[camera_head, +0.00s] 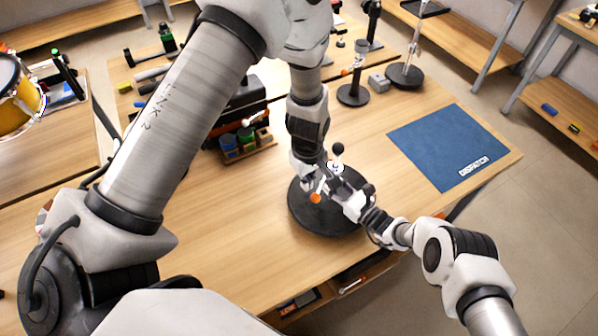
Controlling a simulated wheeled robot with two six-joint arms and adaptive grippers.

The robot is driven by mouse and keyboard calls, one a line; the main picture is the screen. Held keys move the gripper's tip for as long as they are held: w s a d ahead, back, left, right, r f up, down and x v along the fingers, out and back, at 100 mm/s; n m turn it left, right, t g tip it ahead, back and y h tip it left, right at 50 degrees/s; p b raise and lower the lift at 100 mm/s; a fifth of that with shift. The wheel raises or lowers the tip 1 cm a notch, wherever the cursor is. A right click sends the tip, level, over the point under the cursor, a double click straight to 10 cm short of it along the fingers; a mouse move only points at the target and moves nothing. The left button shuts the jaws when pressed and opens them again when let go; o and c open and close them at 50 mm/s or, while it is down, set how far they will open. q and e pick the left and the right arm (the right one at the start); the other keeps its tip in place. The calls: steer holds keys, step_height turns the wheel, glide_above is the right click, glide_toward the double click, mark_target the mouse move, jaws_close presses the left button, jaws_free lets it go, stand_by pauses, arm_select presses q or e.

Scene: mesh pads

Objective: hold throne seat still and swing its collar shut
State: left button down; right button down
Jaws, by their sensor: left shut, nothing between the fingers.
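The throne seat stand has a round black base (318,222) on the wooden table. Above it show a black ball knob (338,148), a pale fitting (335,167) and an orange knob (316,198). I cannot tell which part is the collar or how far it is swung. My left gripper (312,183) comes down from above at the stand's left side. It is shut with nothing between its fingers. My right gripper (337,187) reaches in from the lower right, close to the stand's middle. Its fingertips are too small and crowded to read. The two grippers hide much of the stand's middle.
A blue dispatch mat (447,145) lies clear on the right of the table. Behind are a black stand (353,94), another round-based stand (405,76) and a small grey block (379,82). A wooden rack of small pots (246,144) stands left of the base.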

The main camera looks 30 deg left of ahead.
arm_select(q)
steer(key=c, duration=1.4)
jaws_free()
arm_select(e)
steer(key=shift+s+d+f, duration=0.1)
steer(key=shift+s+f, duration=0.1)
steer(key=shift+f, duration=0.2)
arm_select(q)
step_height(320, 180, up, 12)
steer(key=shift+s, duration=0.1)
arm_select(e)
steer(key=c, duration=0.7)
jaws_free()
steer(key=shift+r, duration=0.1)
steer(key=shift+w, duration=0.2)
